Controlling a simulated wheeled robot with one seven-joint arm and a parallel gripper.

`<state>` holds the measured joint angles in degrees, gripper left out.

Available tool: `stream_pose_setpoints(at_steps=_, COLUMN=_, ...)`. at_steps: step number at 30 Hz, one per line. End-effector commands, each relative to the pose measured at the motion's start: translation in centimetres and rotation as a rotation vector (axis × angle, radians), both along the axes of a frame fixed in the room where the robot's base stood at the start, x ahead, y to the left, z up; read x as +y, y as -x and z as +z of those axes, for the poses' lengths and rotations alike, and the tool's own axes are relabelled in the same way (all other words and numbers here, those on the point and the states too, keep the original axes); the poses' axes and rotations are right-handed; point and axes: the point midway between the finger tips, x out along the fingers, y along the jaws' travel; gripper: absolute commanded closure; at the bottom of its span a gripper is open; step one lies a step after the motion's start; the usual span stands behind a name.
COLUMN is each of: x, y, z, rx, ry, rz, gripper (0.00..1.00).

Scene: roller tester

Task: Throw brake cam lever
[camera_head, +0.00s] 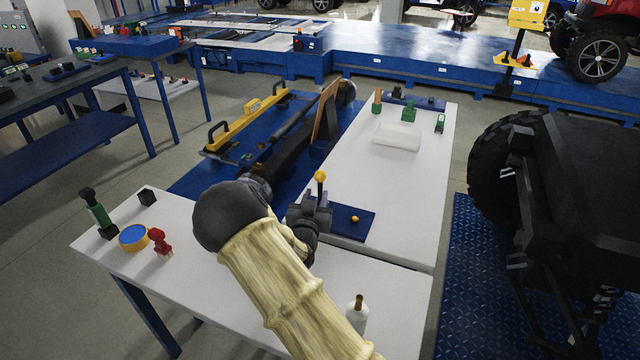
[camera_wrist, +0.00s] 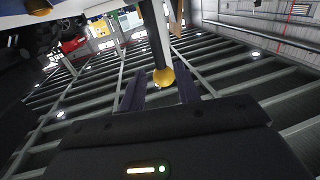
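The brake cam lever (camera_head: 321,187) stands upright, a dark rod with a yellow ball knob, by a blue base plate (camera_head: 345,232) on the white table. In the wrist view the lever (camera_wrist: 156,35) runs down from the top edge to its yellow knob. My gripper (camera_head: 312,208) is close in front of the lever. In the wrist view my gripper (camera_wrist: 161,88) has its two dark fingers apart, with the knob between them in the picture. Contact cannot be told. My arm and gripper body hide the lever's foot.
A second small yellow ball (camera_head: 355,219) is on the blue plate. A white bottle (camera_head: 357,312) stands at the near table edge. A red figure (camera_head: 161,242), blue-yellow disc (camera_head: 133,237) and green-black object (camera_head: 98,213) stand left. A brown board (camera_head: 327,109) stands behind. A black vehicle (camera_head: 585,190) is right.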

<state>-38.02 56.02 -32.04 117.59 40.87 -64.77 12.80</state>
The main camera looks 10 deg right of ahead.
Motion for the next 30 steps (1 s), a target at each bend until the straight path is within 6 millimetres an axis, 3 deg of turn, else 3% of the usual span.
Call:
stream_pose_setpoints(at_steps=9, x=-2.0, y=-4.7, z=0.0, rx=-0.001, ry=0.001, rz=-0.002, gripper=0.68)
stream_pose_setpoints(at_steps=21, x=-2.4, y=-5.7, z=0.0, rx=0.000, ry=0.000, rz=0.000, gripper=0.68)
stream_pose_setpoints(at_steps=22, x=-2.4, y=-5.7, z=0.0, rx=0.000, ry=0.000, rz=0.000, gripper=0.70)
stream_pose_setpoints(at_steps=27, x=-2.3, y=-5.7, z=0.0, rx=0.000, ry=0.000, rz=0.000, gripper=1.00)
stream_pose_setpoints(at_steps=30, x=-2.3, y=-5.7, z=0.0, rx=0.001, ry=0.000, rz=0.000, gripper=1.00)
